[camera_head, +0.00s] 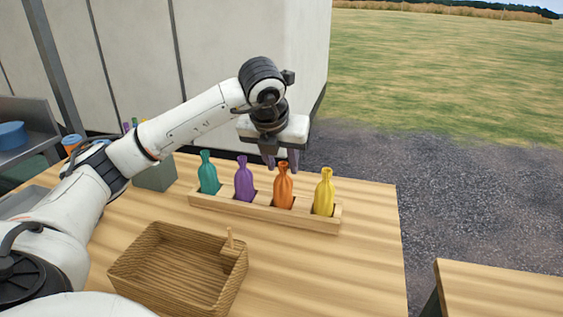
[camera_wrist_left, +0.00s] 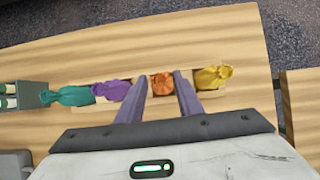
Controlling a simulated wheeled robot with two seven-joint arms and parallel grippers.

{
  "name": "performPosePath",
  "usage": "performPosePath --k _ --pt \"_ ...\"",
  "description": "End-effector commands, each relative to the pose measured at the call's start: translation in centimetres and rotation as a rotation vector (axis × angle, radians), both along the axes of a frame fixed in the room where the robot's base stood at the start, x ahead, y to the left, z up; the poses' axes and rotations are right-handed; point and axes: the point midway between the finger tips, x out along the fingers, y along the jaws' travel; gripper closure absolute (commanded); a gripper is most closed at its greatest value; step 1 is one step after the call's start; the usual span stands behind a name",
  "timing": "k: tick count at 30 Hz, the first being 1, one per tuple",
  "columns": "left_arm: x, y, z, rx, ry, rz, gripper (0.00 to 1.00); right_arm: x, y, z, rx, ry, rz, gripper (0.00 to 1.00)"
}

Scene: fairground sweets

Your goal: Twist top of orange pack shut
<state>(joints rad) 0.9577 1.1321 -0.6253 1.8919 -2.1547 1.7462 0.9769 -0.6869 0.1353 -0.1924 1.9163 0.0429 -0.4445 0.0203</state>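The orange pack (camera_head: 283,187) stands upright in a wooden rack (camera_head: 265,211), third from the left, with a narrow neck and flared top. In the left wrist view the orange pack (camera_wrist_left: 162,83) lies between the two fingers of my left gripper (camera_wrist_left: 160,76). The fingers are apart, with a gap visible on both sides of the pack's top. In the head view my left gripper (camera_head: 280,160) hangs pointing down just above and slightly behind the orange top. My right gripper is in neither view.
Teal (camera_head: 208,173), purple (camera_head: 244,179) and yellow (camera_head: 324,192) packs stand in the same rack, close beside the orange one. A wicker basket (camera_head: 125,272) sits at the front. A grey-green box (camera_head: 155,177) is behind, left. The table's right end is bare.

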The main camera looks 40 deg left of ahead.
Motion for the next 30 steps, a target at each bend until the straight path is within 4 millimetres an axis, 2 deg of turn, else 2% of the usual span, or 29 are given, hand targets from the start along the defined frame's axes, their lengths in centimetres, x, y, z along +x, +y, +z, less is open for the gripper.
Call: performPosePath --k 1,4,5,10,14,24,30 --pt "0.0 0.0 0.0 0.000 0.000 0.000 0.74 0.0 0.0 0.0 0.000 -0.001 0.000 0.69" --pt "0.0 0.0 0.0 0.000 0.000 0.000 0.91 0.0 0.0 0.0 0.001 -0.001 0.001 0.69" --pt "0.0 0.0 0.0 0.000 0.000 0.000 0.93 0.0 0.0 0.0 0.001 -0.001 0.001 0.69" --pt "0.0 0.0 -0.1 0.000 0.001 -0.011 0.93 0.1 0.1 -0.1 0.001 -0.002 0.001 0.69" --pt "0.0 0.1 -0.3 -0.001 0.001 -0.087 0.93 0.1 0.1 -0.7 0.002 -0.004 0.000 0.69" --pt "0.0 0.1 -0.2 -0.003 -0.002 -0.469 0.93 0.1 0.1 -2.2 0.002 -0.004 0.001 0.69" --pt "0.0 0.0 0.1 -0.006 -0.002 -0.717 0.93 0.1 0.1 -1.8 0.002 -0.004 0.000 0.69"
